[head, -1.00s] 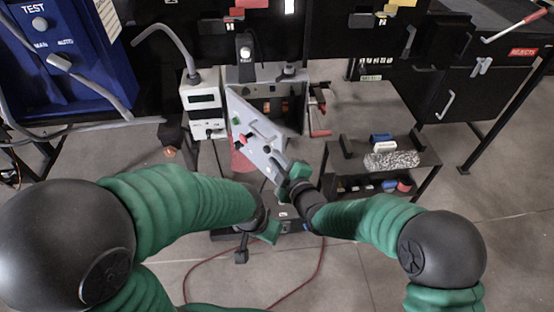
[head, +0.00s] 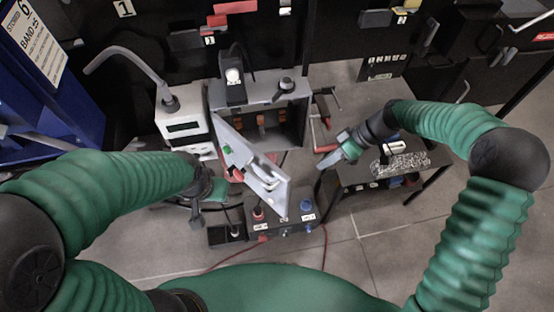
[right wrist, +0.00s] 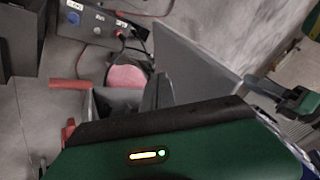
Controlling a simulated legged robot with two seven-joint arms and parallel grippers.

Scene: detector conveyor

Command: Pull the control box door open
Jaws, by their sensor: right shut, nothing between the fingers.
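The grey control box (head: 296,121) stands open at the centre of the head view, with orange parts inside. Its light grey door (head: 283,203) is swung out toward me, at an angle to the box. The door carries green and red controls and a pale handle. My right gripper (head: 330,163) is shut and empty, to the right of the door and apart from it. A flat grey panel, likely the door, shows in the right wrist view (right wrist: 205,62). My left gripper (head: 203,195) is left of the door; its fingers are not clear.
A white meter box (head: 183,128) stands left of the control box. A dark box with knobs (head: 283,229) is below the door. A small black shelf (head: 350,178) with a silvery block is at right. Floor is clear at lower right.

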